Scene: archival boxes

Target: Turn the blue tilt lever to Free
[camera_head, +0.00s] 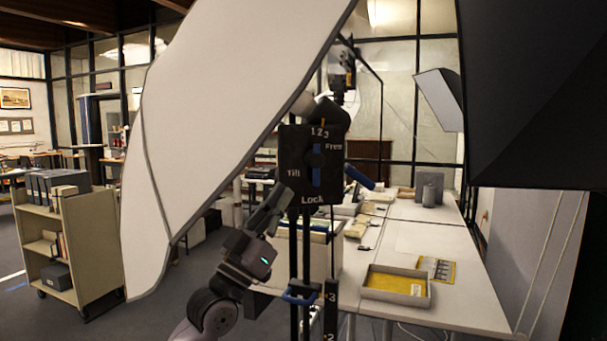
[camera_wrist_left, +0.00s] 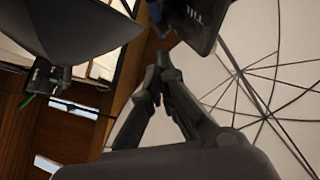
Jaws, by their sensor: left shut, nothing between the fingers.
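A black plate (camera_head: 290,158) marked 123, Free, Tilt and Lock sits on the stand of a large white softbox. The blue lever (camera_head: 316,177) on its face stands upright, its lower end towards Lock and away from Free at the upper right. My left gripper (camera_head: 284,193) is shut and empty, just below and left of the plate; whether it touches is unclear. In the left wrist view its fingertips (camera_wrist_left: 164,64) meet below the plate's corner (camera_wrist_left: 192,22), and a blue part (camera_wrist_left: 155,12) shows beside it. My right gripper is not in view.
The white softbox panel (camera_head: 225,110) fills the upper left, close to my left arm. Another blue handle (camera_head: 358,178) sticks out right of the plate. A long table (camera_head: 415,238) with a yellow-lined tray (camera_head: 397,299) stands at right. A book cart (camera_head: 85,240) stands left.

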